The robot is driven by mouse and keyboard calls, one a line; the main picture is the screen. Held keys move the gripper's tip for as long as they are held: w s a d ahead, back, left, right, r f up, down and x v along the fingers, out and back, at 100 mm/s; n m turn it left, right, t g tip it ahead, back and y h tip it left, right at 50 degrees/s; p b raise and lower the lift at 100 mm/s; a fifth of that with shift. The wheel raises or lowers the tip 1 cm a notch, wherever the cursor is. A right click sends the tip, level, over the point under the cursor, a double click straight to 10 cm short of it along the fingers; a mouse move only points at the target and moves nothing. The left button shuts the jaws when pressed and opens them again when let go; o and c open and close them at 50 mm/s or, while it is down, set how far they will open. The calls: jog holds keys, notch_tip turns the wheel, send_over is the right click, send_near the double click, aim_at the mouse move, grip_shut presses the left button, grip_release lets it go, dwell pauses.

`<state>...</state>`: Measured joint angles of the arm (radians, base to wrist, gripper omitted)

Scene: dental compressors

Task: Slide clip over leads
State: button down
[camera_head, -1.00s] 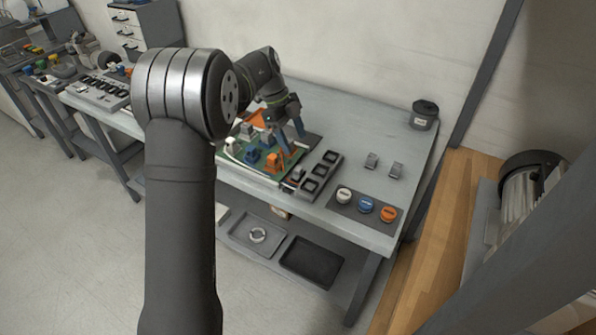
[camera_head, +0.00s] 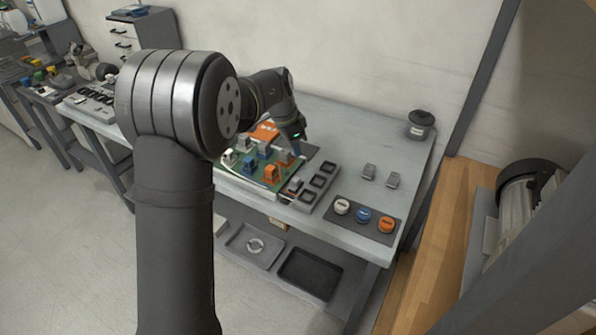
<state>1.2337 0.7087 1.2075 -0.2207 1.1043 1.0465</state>
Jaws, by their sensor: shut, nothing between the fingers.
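A green board (camera_head: 247,178) on the bench carries white, blue and orange blocks. They may hold the leads, but no separate leads can be made out. A similar grey piece (camera_head: 295,185) sits in the front compartment of the dark tray beside the board.
The tray (camera_head: 322,168) with several dark compartments stands right of the board. A dark mat (camera_head: 344,221) holds white, blue and orange round buttons near the front edge. A dark canister (camera_head: 420,125) stands at the back right corner. The bench between canister and tray is mostly clear.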

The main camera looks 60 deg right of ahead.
aim_at(296, 182)
jog(key=n, duration=0.2)
jog(key=n+t+h, duration=0.1)
jog(key=n, duration=0.1)
jog(key=d+n, duration=0.1)
jog(key=n, duration=0.2)
jog(key=shift+s+r+t+h, duration=0.3)
jog(key=shift+s+r+t, duration=0.05)
jog(key=shift+s+t, duration=0.05)
jog(key=shift+f, duration=0.1)
jog(key=x, duration=1)
jog(key=a, duration=0.2)
jog(key=shift+a, duration=1.05)
